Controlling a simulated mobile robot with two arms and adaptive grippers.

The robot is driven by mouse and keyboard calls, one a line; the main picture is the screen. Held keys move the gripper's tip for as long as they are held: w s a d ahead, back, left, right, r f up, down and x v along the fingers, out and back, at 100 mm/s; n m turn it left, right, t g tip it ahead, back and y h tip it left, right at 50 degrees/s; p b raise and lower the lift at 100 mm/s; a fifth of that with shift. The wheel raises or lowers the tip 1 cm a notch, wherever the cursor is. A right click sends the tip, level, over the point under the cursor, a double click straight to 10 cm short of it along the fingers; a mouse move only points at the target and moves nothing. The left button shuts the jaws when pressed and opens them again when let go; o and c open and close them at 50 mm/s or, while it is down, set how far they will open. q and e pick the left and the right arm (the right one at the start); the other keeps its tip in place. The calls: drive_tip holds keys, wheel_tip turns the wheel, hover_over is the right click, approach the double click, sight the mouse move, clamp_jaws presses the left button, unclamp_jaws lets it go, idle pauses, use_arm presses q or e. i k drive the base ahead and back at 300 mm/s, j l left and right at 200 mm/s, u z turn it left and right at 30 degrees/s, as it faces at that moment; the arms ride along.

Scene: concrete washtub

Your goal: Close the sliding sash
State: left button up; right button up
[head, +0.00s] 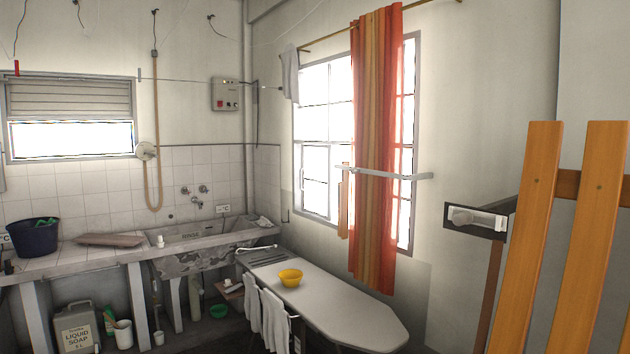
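The large window (313,105) is in the right wall, with a grey frame and several bright panes divided by bars. An orange and red striped curtain (374,150) hangs in front of its middle and hides part of it. I cannot tell which panes form the sliding sash or how far it stands open. A smaller window (70,138) is in the back wall at the left, with grey horizontal slats above a bright lower opening. Neither of my grippers shows in the head view.
A grey rail (384,174) crosses the curtain. A concrete washtub (205,245) is at the back. Orange wooden slats (540,200) stand close on the right.

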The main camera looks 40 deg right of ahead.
sight(312, 181)
drive_tip(key=i+j+u, duration=0.25)
drive_tip(key=i+j, duration=0.25)
drive_tip(key=i, duration=0.15)
drive_tip(key=i+z, duration=0.15)
drive_tip(key=i, duration=0.35)
drive_tip(key=i+j+z, duration=0.1)
drive_tip(key=i, duration=0.35)
drive_tip(key=i+j+z, duration=0.15)
drive_tip(key=i, duration=0.3)
drive_tip(key=i+j+z, duration=0.15)
drive_tip(key=i+j, duration=0.15)
drive_tip(key=i, duration=0.2)
drive_tip(key=i+l+z, duration=0.1)
drive_tip(key=i+z, duration=0.15)
drive_tip(key=i, duration=0.75)
drive_tip(key=i+j+z, duration=0.15)
drive_tip(key=i+z, duration=0.15)
drive_tip(key=i, duration=0.7)
